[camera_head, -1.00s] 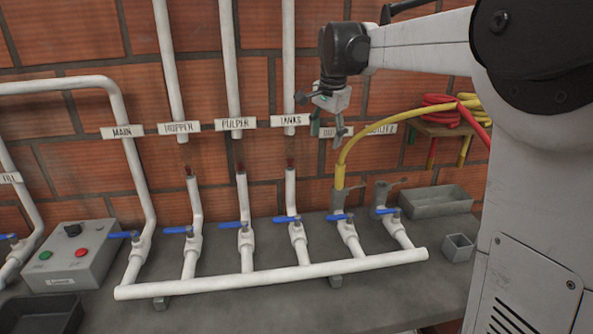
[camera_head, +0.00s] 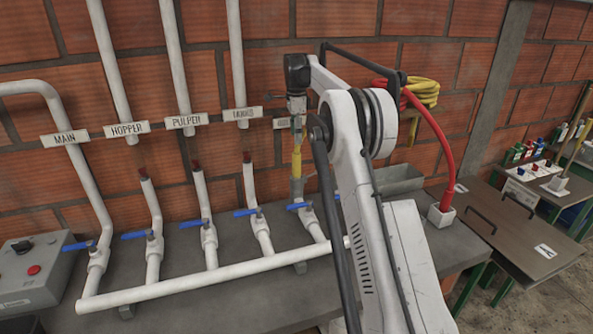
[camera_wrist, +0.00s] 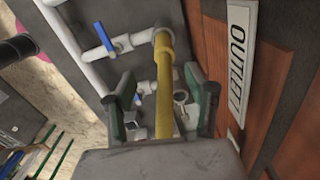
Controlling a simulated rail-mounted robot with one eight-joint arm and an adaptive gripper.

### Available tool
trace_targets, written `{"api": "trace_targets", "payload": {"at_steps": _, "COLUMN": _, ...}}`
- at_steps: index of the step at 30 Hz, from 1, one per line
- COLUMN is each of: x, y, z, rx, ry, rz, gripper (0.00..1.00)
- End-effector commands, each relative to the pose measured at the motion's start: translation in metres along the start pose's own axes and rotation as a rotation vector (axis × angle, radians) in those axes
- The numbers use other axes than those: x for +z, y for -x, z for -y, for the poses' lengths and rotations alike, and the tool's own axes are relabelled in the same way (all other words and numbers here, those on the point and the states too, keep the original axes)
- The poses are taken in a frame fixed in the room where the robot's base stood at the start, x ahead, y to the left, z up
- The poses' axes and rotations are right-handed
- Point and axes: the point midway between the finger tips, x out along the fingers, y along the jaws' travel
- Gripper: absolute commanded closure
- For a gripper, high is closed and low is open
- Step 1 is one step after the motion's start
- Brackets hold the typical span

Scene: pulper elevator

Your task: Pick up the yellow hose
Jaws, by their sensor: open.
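The yellow hose (camera_head: 297,163) stands upright on a grey pipe end below my gripper in the head view. In the wrist view the yellow hose (camera_wrist: 166,88) runs between my two green-padded fingers, with its far end at a white pipe fitting. My gripper (camera_wrist: 164,97) is open, with gaps between the hose and the fingers. In the head view my gripper (camera_head: 297,125) points down at the hose. My arm hides part of the scene there, and how the hose continues upward is unclear.
White pipes with blue-handled valves (camera_head: 248,212) stand close by on the bench. An OUTLET sign (camera_wrist: 237,62) is on the wall beside my gripper. A yellow coil (camera_head: 424,92) hangs at the right, and a red hose (camera_head: 446,160) runs down to a grey square cup (camera_head: 441,216).

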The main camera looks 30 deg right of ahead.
Motion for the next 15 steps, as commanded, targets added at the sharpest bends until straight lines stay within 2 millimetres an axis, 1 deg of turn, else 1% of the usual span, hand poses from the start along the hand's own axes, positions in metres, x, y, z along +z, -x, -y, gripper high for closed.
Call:
{"api": "trace_targets", "payload": {"at_steps": 5, "x": -0.003, "y": -0.012, "z": 0.003, "rx": 0.008, "ry": -0.022, "rz": 0.0, "gripper": 0.49}}
{"api": "trace_targets", "payload": {"at_steps": 8, "x": -0.003, "y": -0.027, "z": 0.003, "rx": 0.008, "ry": -0.022, "rz": 0.0, "gripper": 0.49}}
{"api": "trace_targets", "payload": {"at_steps": 15, "x": -0.003, "y": -0.07, "z": 0.003, "rx": 0.007, "ry": -0.021, "rz": 0.0, "gripper": 0.49}}
